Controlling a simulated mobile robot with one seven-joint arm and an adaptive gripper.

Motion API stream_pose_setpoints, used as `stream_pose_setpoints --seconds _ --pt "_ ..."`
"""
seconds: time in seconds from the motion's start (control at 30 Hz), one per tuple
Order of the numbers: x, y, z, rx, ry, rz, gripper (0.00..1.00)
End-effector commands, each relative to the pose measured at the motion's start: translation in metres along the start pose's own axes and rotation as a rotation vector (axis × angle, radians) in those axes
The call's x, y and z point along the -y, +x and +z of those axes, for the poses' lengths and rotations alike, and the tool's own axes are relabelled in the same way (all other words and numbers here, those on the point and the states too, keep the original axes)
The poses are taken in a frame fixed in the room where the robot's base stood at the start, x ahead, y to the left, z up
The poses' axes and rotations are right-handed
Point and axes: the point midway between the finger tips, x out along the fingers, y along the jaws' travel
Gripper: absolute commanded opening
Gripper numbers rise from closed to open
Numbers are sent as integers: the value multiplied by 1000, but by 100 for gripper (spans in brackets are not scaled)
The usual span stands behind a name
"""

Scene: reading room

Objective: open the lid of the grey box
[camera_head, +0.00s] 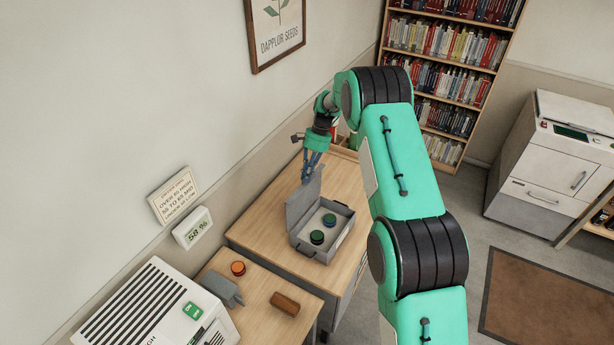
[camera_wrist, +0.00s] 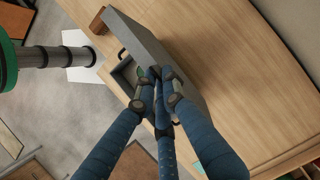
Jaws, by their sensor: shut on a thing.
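The grey box (camera_head: 333,247) stands on the wooden desk with its lid (camera_head: 299,203) raised and tilted up on the left side. My gripper (camera_head: 309,177) is at the upper edge of the lid, fingers pointing down. In the wrist view, my gripper (camera_wrist: 160,78) is shut on the lid (camera_wrist: 161,54) at its edge. The fingers hide the exact contact. Part of the box's inside (camera_wrist: 125,74) shows beside them.
A white machine (camera_head: 150,310) stands at lower left.

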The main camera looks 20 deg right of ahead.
Motion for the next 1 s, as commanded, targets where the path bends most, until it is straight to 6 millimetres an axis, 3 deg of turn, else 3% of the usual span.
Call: stream_pose_setpoints --seconds 0.63,0.67,0.7,1.0 --pt "-2 6 0 5 2 3 0" --pt "-2 7 0 5 2 4 12" --pt "-2 7 0 5 2 4 17" --pt "-1 3 0 2 1 2 17"
